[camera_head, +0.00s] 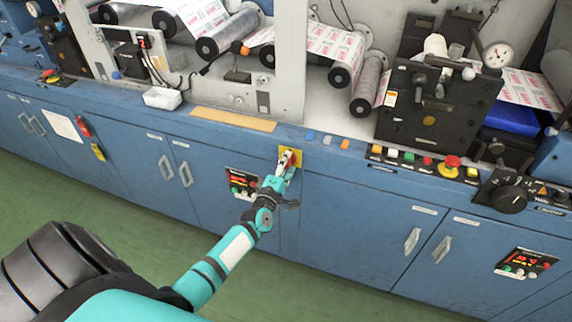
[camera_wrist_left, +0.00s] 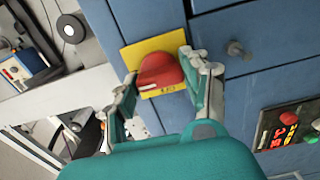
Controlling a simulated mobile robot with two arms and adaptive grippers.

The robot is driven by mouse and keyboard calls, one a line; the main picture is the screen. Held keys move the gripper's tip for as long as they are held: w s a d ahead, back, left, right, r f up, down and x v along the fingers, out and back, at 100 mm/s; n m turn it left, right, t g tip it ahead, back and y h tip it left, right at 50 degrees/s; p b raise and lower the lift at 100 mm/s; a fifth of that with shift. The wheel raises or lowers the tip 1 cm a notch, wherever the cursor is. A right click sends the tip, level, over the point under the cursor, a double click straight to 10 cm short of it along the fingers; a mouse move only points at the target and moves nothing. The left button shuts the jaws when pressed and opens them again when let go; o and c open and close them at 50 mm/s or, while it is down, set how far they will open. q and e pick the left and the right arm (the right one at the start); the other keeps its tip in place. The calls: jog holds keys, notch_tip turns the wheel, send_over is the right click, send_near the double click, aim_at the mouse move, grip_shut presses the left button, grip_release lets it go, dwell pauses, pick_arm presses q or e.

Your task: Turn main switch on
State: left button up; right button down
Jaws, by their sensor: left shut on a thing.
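The main switch is a red rotary knob (camera_wrist_left: 160,72) on a yellow plate (camera_wrist_left: 137,52), set on the blue cabinet front. In the head view the yellow plate (camera_head: 296,154) shows around my left gripper (camera_head: 285,163), which covers much of the red knob. In the left wrist view my left gripper (camera_wrist_left: 160,88) has one finger on each side of the knob and is shut on it. The knob sits at a slight tilt in this turned view. Its exact setting cannot be read. My right gripper is in neither view.
A control panel with a red display (camera_head: 243,184) is on the cabinet just left of the switch. A row of colored buttons (camera_head: 408,157) and a red emergency stop (camera_head: 452,161) lie to the right on the ledge. Cabinet doors (camera_head: 355,210) are closed. Green floor (camera_head: 40,190) is clear.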

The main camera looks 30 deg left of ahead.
pick_arm(q)
jog(key=shift+f, duration=0.1)
jog(key=o, duration=1.2)
jog(key=shift+c, duration=0.2)
jog(key=v, duration=1.2)
jog(key=s+d+f+m+g+h, duration=0.1)
jog(key=s+d+f+m+g, duration=0.2)
jog(key=f, duration=0.6)
jog(key=s+d+f+m+g+h, duration=0.25)
jog(key=s+f+m, duration=0.25)
jog(key=f, duration=0.4)
jog(key=s+d+f+m+g+h, duration=0.1)
jog(key=s+d+f+m+g, duration=0.2)
jog(key=f, duration=0.7)
jog(key=s+d+f+m+g, duration=0.1)
jog(key=s+f+m+g, duration=0.3)
jog(key=s, duration=1.1)
jog(key=s+d+f+m+g, duration=0.1)
jog(key=s+f+m+g, duration=0.3)
jog(key=s+f+m, duration=0.4)
jog(key=s+f, duration=0.3)
jog(key=s, duration=0.4)
jog(key=shift+d, duration=0.4)
